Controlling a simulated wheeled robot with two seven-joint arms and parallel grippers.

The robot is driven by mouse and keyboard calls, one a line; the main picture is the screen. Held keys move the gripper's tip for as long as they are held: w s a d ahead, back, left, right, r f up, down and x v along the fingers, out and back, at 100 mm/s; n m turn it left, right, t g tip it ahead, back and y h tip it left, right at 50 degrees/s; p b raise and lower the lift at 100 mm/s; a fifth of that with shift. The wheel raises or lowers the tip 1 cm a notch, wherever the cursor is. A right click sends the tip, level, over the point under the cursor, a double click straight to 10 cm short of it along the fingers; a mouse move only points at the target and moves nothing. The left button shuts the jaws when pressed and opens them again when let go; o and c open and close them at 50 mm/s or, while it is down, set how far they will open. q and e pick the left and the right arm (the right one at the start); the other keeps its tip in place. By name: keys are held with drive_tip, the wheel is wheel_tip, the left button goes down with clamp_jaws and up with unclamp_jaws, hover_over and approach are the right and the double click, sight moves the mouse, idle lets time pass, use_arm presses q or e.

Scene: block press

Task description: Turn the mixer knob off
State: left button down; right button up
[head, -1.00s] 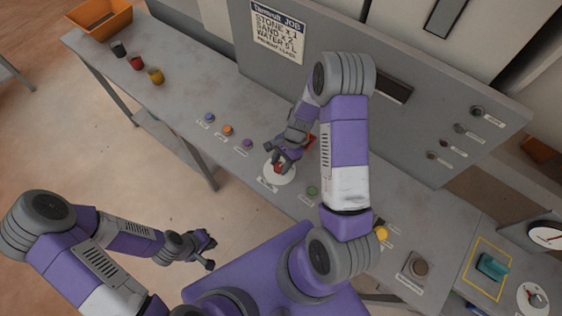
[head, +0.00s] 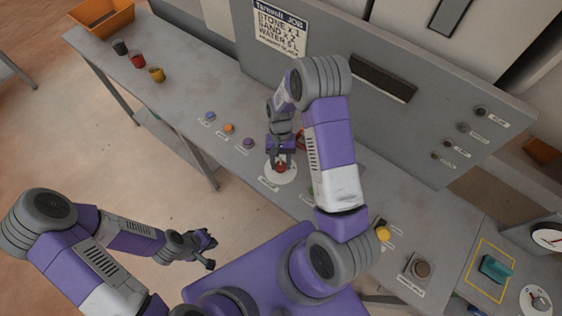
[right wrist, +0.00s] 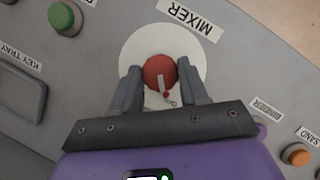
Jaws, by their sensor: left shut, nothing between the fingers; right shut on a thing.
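The mixer knob (right wrist: 160,73) is red with a pale pointer bar and sits on a white round dial (right wrist: 194,47) beside the label MIXER (right wrist: 187,17) in the right wrist view. In the head view the knob (head: 281,167) is on its white dial (head: 283,180) on the bench. My right gripper (right wrist: 163,80) is shut on the knob, one finger on each side. In the head view the right gripper (head: 281,163) reaches down over the dial. My left gripper (head: 210,250) is shut and empty, off the bench's front edge.
Blue (head: 210,116), orange (head: 229,128) and purple (head: 248,143) buttons lie left of the dial. A green button (right wrist: 65,18) is on its other side. A grey panel (head: 440,110) stands behind. Cups and an orange bin (head: 100,17) are at the far left.

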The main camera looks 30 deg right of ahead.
drive_tip(key=shift+n, duration=0.6)
drive_tip(key=o, duration=1)
drive_tip(key=shift+h, duration=0.3)
drive_tip(key=shift+o, duration=0.2)
drive_tip(key=v, duration=0.7)
drive_tip(key=shift+w+r, duration=0.2)
